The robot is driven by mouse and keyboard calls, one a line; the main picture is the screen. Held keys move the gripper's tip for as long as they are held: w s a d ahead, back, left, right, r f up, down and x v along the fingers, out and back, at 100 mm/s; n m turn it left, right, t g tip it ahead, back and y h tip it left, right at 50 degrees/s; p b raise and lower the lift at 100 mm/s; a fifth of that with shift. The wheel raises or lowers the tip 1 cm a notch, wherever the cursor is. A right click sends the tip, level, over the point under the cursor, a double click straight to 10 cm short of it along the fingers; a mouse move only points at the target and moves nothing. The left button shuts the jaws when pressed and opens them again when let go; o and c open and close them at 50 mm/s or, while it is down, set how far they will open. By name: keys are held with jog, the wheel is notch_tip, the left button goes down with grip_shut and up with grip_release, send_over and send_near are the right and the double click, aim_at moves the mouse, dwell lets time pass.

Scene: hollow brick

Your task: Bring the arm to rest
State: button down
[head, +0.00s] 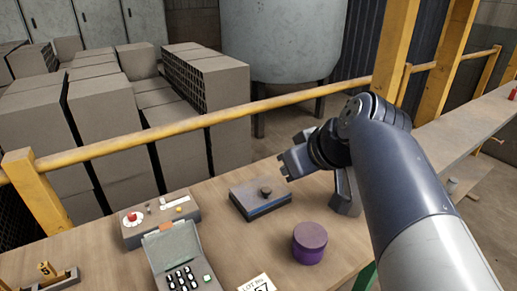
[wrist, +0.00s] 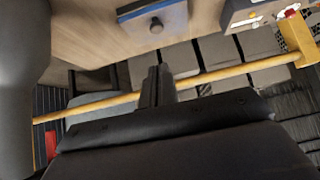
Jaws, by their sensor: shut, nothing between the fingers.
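My gripper (head: 286,166) is in the air above the far edge of the wooden bench (head: 217,200), pointing left in the head view. Its fingers are together and hold nothing. In the wrist view the shut fingers (wrist: 156,85) show at the middle, with the yellow rail (wrist: 220,75) beyond them. My arm comes in from the lower right of the head view and bends at the wrist. A flat dark box with a blue side and a round knob (head: 261,201) lies on the bench below my gripper, apart from it.
A purple round tub (head: 309,243) stands near the front. A control box with a red button (head: 160,219), a grey keypad device (head: 178,260) and a card (head: 257,284) are to the left. A yellow railing (head: 200,122) runs behind the bench, with stacked bricks (head: 100,120) and a tank (head: 282,40) beyond.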

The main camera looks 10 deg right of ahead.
jog(key=v, duration=0.2)
jog(key=shift+s+d, duration=0.1)
jog(key=shift+s, duration=0.2)
jog(key=b, duration=0.3)
send_over(267, 189)
jog(key=s, duration=0.3)
notch_tip(267, 189, down, 7)
jog(key=f+b, duration=0.2)
jog(key=shift+w+d+f+b, duration=0.3)
jog(key=shift+w+d, duration=0.05)
jog(key=shift+f+b, duration=0.4)
jog(key=shift+f, duration=0.15)
